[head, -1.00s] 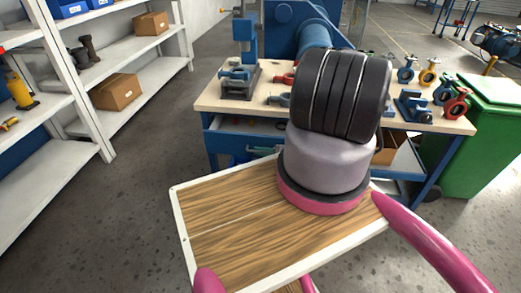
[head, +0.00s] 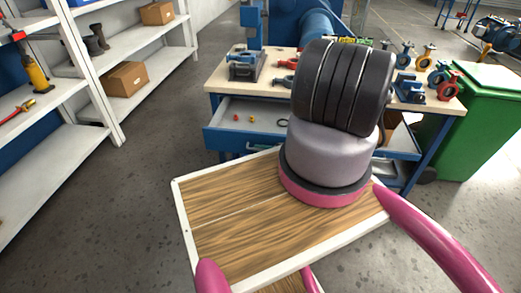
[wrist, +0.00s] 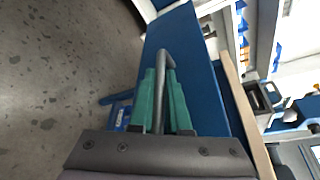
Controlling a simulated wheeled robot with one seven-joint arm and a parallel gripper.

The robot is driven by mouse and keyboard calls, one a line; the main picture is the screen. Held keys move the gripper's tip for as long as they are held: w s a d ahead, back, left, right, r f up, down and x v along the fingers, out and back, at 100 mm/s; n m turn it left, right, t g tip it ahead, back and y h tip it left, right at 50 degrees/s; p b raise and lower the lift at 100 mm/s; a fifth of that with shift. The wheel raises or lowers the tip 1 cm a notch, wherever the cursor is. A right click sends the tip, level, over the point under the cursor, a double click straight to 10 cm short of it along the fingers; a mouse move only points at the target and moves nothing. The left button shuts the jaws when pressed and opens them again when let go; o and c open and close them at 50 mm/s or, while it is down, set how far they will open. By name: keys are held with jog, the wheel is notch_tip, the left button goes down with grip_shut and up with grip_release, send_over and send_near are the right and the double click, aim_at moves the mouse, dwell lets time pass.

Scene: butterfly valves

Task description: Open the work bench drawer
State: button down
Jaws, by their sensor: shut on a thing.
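The work bench (head: 225,86) has a wooden top and a blue frame. Its blue drawer (head: 222,140) is pulled out, showing a light interior with small red and yellow items and a dark ring. In the wrist view, the drawer's blue front (wrist: 188,50) fills the middle. My gripper (wrist: 162,92), with green fingers, is shut on the grey bar handle (wrist: 167,58) of the drawer. In the head view my arm hides most of the gripper and the right part of the drawer.
White shelving (head: 100,85) with boxes stands at the left, and a green bin (head: 480,125) is right of the bench. Valves (head: 440,75) and a blue vise (head: 245,65) sit on the bench top. Grey floor (head: 150,150) is clear between shelves and bench.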

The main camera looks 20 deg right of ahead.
jog(key=shift+d+f, duration=0.1)
jog(key=c, duration=0.9)
grip_release()
jog(key=v, duration=1)
jog(key=shift+s+d, duration=0.2)
jog(key=shift+s, duration=0.15)
